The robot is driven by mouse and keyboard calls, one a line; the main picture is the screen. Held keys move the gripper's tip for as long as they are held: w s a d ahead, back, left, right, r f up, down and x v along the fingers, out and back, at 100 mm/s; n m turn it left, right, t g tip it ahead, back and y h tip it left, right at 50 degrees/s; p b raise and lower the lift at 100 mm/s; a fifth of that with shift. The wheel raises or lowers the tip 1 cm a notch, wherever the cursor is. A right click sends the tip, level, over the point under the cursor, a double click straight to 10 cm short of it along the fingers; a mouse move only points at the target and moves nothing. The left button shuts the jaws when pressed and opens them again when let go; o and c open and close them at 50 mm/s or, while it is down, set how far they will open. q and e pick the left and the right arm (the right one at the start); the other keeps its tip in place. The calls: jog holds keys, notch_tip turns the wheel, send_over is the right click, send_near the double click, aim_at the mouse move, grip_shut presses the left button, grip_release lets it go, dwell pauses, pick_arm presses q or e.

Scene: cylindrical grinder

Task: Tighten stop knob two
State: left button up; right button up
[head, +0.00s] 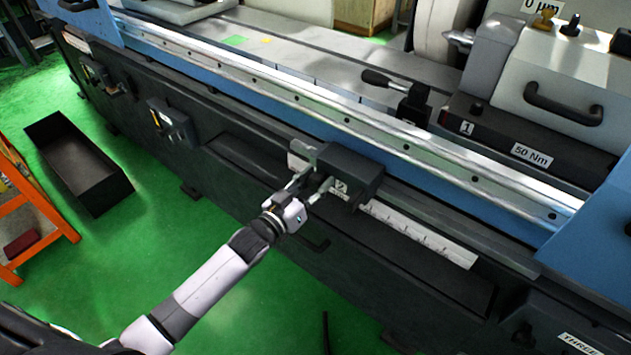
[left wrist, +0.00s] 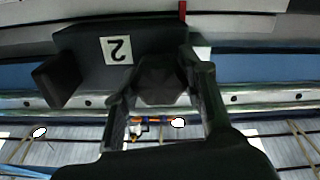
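The stop block (head: 355,170) with a white "2" label is dark and sits on the rail along the machine's front. It also shows in the left wrist view (left wrist: 85,55), with its label upside down. Stop knob two (left wrist: 162,80) is a dark, faceted knob beside the label; in the head view my gripper and the block hide it. My left gripper (head: 317,180) is at the block's near side. In the left wrist view its fingers (left wrist: 165,85) stand on both sides of the knob, with no clear gap, and look shut on it. My right gripper is not in view.
A white scale (head: 420,235) runs along the rail to the right of the block. A lever (head: 385,80) and a block marked "1" and "50 Nm" (head: 500,140) are behind. A black bin (head: 80,165) and an orange stand (head: 25,205) are on the green floor at left.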

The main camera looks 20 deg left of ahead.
pick_arm(q)
jog(key=c, duration=0.6)
jog(key=shift+o, duration=0.2)
jog(key=m+p, duration=0.1)
jog(key=m, duration=0.6)
jog(key=shift+m, duration=0.3)
jog(key=m, duration=0.4)
jog(key=shift+d+f, duration=0.1)
jog(key=shift+d, duration=0.05)
jog(key=m, duration=0.6)
jog(key=shift+f, duration=0.1)
jog(key=shift+m, duration=0.3)
